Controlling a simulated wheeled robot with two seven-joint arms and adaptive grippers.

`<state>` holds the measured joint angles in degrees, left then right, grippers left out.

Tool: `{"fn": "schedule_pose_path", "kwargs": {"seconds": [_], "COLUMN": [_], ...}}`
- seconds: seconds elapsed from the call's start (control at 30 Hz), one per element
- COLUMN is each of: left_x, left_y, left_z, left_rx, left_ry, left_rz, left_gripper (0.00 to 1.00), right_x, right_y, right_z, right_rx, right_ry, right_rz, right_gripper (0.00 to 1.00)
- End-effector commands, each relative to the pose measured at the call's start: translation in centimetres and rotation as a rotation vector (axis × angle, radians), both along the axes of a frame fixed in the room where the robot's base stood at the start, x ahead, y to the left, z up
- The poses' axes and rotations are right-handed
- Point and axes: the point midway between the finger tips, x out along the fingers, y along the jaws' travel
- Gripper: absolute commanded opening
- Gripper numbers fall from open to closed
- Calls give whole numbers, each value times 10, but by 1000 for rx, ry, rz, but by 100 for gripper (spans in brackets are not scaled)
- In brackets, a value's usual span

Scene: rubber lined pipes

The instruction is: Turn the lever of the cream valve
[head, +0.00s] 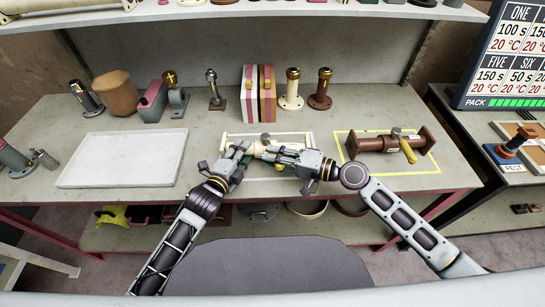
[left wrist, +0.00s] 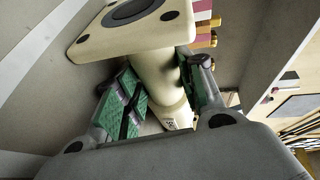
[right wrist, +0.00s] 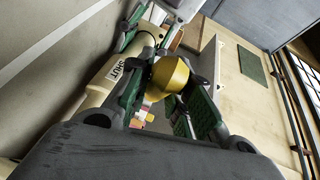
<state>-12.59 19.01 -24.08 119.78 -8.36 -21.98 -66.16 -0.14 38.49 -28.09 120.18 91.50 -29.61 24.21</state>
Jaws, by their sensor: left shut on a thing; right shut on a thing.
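The cream valve (head: 226,139) lies in the white outlined square at the middle of the bench, largely covered by my two grippers in the head view. My left gripper (head: 238,153) is shut around the cream pipe body, just behind an end flange (left wrist: 133,26) in the left wrist view. My right gripper (head: 277,153) is shut on the valve's lever. In the right wrist view the lever's rounded brass end (right wrist: 170,75) sits between the green-padded fingers. Beside it, the cream body (right wrist: 98,88) carries a label reading SHUT. The lever's full angle is hidden.
A brown valve (head: 378,143) with a brass lever lies in a yellow outlined square at right. An empty white tray (head: 70,181) lies at left. Several fittings and a striped block (head: 250,99) stand along the back. A shelf (head: 330,10) overhangs the bench.

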Motion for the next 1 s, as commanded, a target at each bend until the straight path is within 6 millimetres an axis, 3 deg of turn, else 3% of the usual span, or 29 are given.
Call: {"fn": "schedule_pose_path", "kwargs": {"seconds": [1.0], "left_x": [0], "left_y": [-2], "left_z": [6], "left_rx": [-10], "left_ry": [-10], "left_rz": [-4], "left_gripper": [0], "right_x": [12], "right_y": [-22], "right_z": [-4], "right_rx": [-4], "right_ry": [1], "right_rz": [231], "right_gripper": [0]}}
